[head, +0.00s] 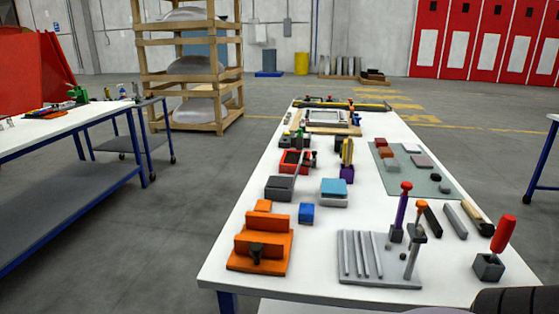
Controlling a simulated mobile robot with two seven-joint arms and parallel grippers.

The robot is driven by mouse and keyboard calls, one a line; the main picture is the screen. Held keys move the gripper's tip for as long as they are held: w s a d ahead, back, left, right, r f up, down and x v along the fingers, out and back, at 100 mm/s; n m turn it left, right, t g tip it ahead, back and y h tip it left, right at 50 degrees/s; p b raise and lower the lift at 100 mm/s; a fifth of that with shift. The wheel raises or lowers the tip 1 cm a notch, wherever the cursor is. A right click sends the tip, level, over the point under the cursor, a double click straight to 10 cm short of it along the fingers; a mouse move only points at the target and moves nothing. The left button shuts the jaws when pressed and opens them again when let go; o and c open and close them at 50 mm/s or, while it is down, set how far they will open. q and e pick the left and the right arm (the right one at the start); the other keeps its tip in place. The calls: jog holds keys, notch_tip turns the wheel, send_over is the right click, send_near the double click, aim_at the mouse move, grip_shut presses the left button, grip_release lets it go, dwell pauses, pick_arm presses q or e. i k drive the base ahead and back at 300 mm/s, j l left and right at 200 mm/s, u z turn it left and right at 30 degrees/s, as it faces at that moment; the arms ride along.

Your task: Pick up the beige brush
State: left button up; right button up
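A long piece with a beige top and a dark end, which looks like the beige brush (469,211), lies at the right edge of the white table (225,272). It lies at a slant, beside a grey bar and behind a red-handled tool. Its bristles cannot be made out. Neither of my grippers shows in the head view.
A red-handled tool (503,233) stands upright in a grey block near the brush. Grey and black bars (455,221) lie left of it. A grey ribbed block (375,262) and an orange fixture (262,245) stand at the front.

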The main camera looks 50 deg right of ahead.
aim_at(351, 140)
jog(key=i+j+u, duration=0.55)
jog(key=i, duration=0.15)
jog(key=i+j+z, duration=0.1)
jog(key=i, duration=0.4)
jog(key=i+j+z, duration=0.1)
jog(key=i, duration=0.4)
jog(key=i+z, duration=0.45)
jog(key=i+j+z, duration=0.1)
jog(key=i+z, duration=0.25)
jog(key=z, duration=0.15)
jog(key=i+z, duration=0.5)
jog(key=z, duration=0.2)
jog(key=i+z, duration=0.6)
jog(key=z, duration=0.25)
jog(key=i+j+z, duration=0.2)
jog(key=z, duration=0.3)
